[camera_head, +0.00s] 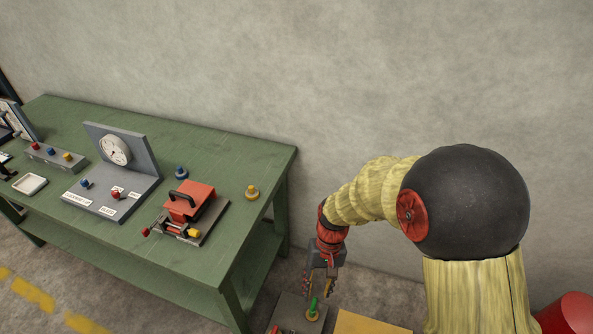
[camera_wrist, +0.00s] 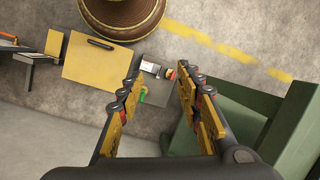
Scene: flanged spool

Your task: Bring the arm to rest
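My gripper (camera_head: 318,288) hangs at the end of my arm, to the right of the green table and below its top in the head view. In the wrist view the two yellow and black fingers (camera_wrist: 160,84) stand apart with a clear gap and nothing held between them.
The green table (camera_head: 240,225) holds a red block with a black handle (camera_head: 188,202), a gauge panel (camera_head: 118,148), and yellow (camera_head: 252,192) and blue (camera_head: 181,172) knobbed pieces. A yellow panel (camera_head: 368,323) lies beside the grey surface. A wall (camera_head: 300,70) stands behind.

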